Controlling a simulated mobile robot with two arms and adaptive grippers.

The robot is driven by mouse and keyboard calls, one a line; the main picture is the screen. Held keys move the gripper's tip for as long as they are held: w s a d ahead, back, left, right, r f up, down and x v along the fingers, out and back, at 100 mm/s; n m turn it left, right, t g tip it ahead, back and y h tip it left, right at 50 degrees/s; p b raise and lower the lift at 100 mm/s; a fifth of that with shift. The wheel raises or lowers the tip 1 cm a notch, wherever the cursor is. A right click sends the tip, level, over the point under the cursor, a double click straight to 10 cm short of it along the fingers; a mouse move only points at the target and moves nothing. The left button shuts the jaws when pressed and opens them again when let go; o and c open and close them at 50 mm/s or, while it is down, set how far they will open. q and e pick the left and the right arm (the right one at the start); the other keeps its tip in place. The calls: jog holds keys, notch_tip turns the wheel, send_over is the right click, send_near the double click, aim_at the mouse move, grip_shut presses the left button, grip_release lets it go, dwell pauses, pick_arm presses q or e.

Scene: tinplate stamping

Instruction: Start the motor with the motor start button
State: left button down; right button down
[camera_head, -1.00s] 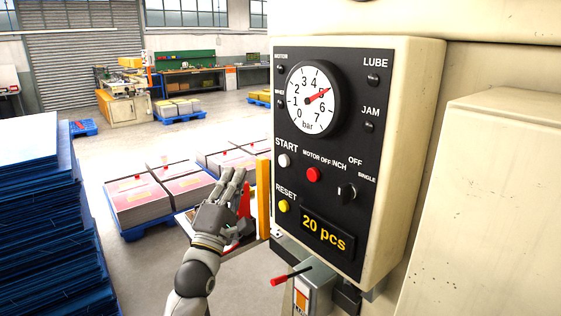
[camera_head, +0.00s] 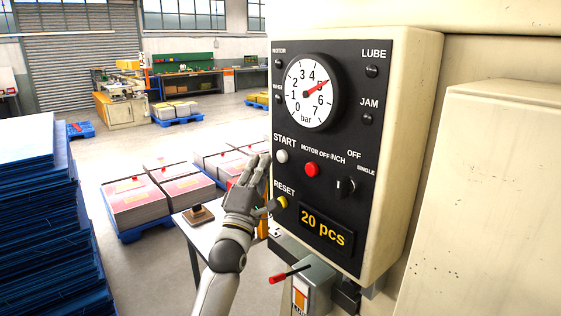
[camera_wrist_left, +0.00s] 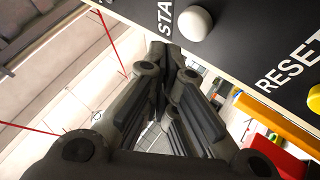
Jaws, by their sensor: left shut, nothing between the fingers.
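The motor start button is the white round button (camera_head: 281,156) under the word START on the black panel (camera_head: 330,150). It also shows in the left wrist view (camera_wrist_left: 195,23), beside the letters STA. My left gripper (camera_head: 262,160) is shut and empty, its fingertips just left of the white button and near the panel's left edge. In the left wrist view, the shut fingertips (camera_wrist_left: 168,50) are below and left of the button and look apart from it. The MOTOR, LUBE and JAM lamps are dark. My right gripper is not in view.
A red button (camera_head: 311,169), a yellow RESET button (camera_head: 281,202) and a black selector knob (camera_head: 345,187) share the panel. A gauge (camera_head: 311,95) sits above and a "20 pcs" display (camera_head: 325,231) below. A red-tipped lever (camera_head: 290,274) juts out underneath.

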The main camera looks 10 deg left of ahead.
pick_arm(q)
jog(key=shift+w+d, duration=0.45)
dwell(1.1)
jog(key=shift+w+d, duration=0.25)
jog(key=shift+w, duration=0.1)
jog(key=shift+w+d+r+b, duration=0.1)
jog(key=shift+w+d+b, duration=0.2)
jog(key=shift+w+b, duration=0.1)
dwell(0.9)
jog(key=shift+s, duration=0.1)
jog(key=shift+s+a+p, duration=0.35)
jog(key=shift+s+a, duration=0.15)
jog(key=shift+s, duration=0.15)
